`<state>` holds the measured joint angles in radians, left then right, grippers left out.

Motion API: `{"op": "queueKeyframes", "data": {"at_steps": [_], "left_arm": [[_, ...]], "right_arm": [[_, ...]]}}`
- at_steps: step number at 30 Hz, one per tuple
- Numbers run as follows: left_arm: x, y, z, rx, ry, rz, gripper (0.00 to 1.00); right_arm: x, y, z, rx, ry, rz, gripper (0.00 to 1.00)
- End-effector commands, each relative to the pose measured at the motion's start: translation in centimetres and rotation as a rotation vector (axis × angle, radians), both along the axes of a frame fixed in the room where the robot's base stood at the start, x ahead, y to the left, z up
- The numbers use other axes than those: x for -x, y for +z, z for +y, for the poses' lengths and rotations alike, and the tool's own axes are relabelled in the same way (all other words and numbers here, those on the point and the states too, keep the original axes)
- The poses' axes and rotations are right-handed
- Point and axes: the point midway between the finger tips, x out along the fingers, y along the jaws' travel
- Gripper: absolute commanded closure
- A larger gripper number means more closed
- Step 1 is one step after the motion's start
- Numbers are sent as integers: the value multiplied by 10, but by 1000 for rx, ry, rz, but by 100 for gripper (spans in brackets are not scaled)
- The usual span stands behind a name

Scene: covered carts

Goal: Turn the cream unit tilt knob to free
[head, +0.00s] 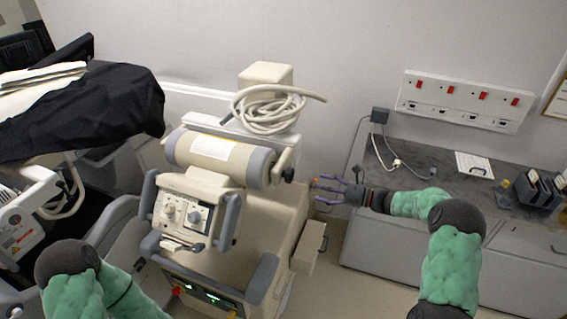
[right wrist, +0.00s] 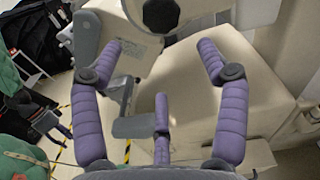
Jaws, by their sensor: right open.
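The cream unit (head: 262,222) stands in the middle of the head view, with a horizontal cream cylinder with grey end bands (head: 218,158) on top. A dark knob (head: 288,175) sticks out at the cylinder's right end; I take it for the tilt knob. A dark round part, probably this knob, shows at the top of the right wrist view (right wrist: 160,14). My right gripper (head: 318,190) is open and empty, just right of the knob and apart from it. Its purple fingers spread below the round part in the right wrist view (right wrist: 161,55). The knob's setting is unreadable. My left gripper is out of view.
A control panel with dials (head: 185,213) faces front on the unit. A coiled pale hose (head: 268,110) lies above the cylinder. A grey counter (head: 430,185) stands at right, under a socket panel (head: 464,100). A black cover (head: 95,110) drapes another cart at left.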

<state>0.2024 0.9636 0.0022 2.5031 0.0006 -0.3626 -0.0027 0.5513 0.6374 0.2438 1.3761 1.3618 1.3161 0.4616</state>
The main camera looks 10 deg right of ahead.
Motion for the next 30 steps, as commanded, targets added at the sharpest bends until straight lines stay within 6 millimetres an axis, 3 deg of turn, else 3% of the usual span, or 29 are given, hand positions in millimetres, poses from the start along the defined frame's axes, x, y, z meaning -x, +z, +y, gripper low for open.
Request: {"op": "queueKeyframes", "data": {"at_steps": [5,21,30], "left_arm": [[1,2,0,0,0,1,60],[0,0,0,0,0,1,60],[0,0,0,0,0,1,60]], "right_arm": [[-5,14,-2,-29,-7,-21,25],[-52,13,68,-25,-5,-21,25],[-62,13,83,-25,-8,-20,25]]}}
